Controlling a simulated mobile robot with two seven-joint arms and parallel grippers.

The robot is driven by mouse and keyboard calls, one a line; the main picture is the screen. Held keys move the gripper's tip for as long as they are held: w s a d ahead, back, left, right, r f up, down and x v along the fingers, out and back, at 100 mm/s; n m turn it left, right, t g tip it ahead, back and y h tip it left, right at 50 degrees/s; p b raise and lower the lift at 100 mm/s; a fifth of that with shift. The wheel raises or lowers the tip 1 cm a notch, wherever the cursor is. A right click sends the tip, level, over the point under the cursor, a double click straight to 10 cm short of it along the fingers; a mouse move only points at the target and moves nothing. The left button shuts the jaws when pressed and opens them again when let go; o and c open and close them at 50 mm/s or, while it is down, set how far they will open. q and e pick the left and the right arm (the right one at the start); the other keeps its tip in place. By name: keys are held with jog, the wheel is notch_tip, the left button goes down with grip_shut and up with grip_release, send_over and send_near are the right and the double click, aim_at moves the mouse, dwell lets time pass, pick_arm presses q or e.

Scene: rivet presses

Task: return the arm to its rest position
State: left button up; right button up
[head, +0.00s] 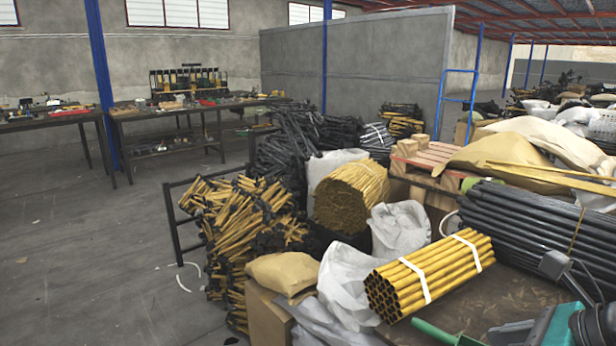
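At the bottom right corner a teal and black machine or tool (556,326) is partly cut off by the frame. A green handle-like piece (447,333) lies left of it at the bottom edge. I cannot tell whether these belong to a rivet press.
A strapped bundle of yellow tubes (430,275) lies on a dark surface at right, before a stack of dark tubes (525,225). Sacks and yellow-black piles (240,225) crowd the middle. Workbenches (200,107) stand behind. The grey floor (85,255) at left is open.

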jog(key=a+r+m+t+y+p, duration=0.2)
jog(key=a+m+t+y+p, duration=0.3)
jog(key=m, duration=0.7)
notch_tip(320, 180, down, 9)
jog(key=d+m+t+h+p, duration=0.3)
jog(key=m+h, duration=0.4)
jog(key=m, duration=1.3)
jog(key=s+a+f+m+g+h, duration=0.2)
jog(key=s+a+f+m+g, duration=0.2)
jog(key=s+a+f+m, duration=0.2)
notch_tip(320, 180, down, 4)
jog(key=s+m, duration=0.2)
jog(key=m, duration=0.1)
jog(key=shift+f+p, duration=0.2)
jog(key=shift+p, duration=0.2)
pick_arm(q)
jog(key=shift+y, duration=0.5)
jog(key=a+r, duration=0.2)
jog(key=r, duration=0.1)
jog(key=s+r, duration=0.1)
jog(key=r, duration=0.1)
jog(key=shift+a, duration=0.4)
pick_arm(e)
jog(key=shift+w, duration=0.1)
jog(key=shift+c, duration=0.4)
